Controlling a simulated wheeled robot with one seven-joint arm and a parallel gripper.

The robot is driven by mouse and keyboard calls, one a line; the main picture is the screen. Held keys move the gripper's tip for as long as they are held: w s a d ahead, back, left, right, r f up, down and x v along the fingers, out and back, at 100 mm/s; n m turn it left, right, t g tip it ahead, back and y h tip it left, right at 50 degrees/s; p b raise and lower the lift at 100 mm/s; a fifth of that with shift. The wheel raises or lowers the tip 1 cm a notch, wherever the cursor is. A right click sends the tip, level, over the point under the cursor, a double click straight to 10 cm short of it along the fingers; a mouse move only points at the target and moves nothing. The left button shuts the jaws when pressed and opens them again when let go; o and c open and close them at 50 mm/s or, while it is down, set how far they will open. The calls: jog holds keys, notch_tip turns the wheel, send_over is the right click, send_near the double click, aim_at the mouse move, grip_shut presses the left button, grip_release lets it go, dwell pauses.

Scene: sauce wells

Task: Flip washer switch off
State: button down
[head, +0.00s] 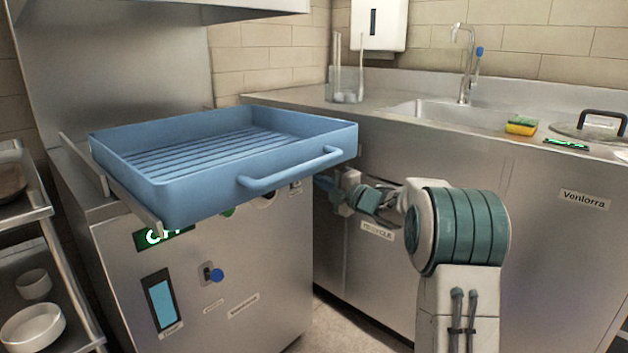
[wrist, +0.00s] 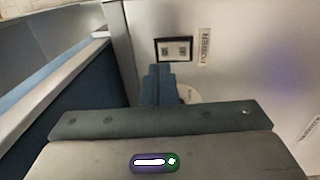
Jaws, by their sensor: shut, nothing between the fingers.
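The washer (head: 120,262) is a steel cabinet at the left in the head view. In the wrist view a dark-framed switch plate (wrist: 174,49) sits beside a "POWER" label (wrist: 204,49) on a steel panel. A green display (head: 163,238) shows white letters, partly covered by the rack.
A blue rack (head: 270,160) lies on the washer and overhangs its front, close above my gripper. A blue-tipped lever (head: 216,275) is lower on the front. The sink counter (head: 400,115) is behind my arm; a shelf cart (head: 52,250) stands at left.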

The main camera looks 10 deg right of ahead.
jog(key=r+p+v, duration=0.1)
jog(key=p+v, duration=0.1)
jog(key=v, duration=0.6)
jog(key=shift+r, duration=0.3)
jog(key=shift+d, duration=0.2)
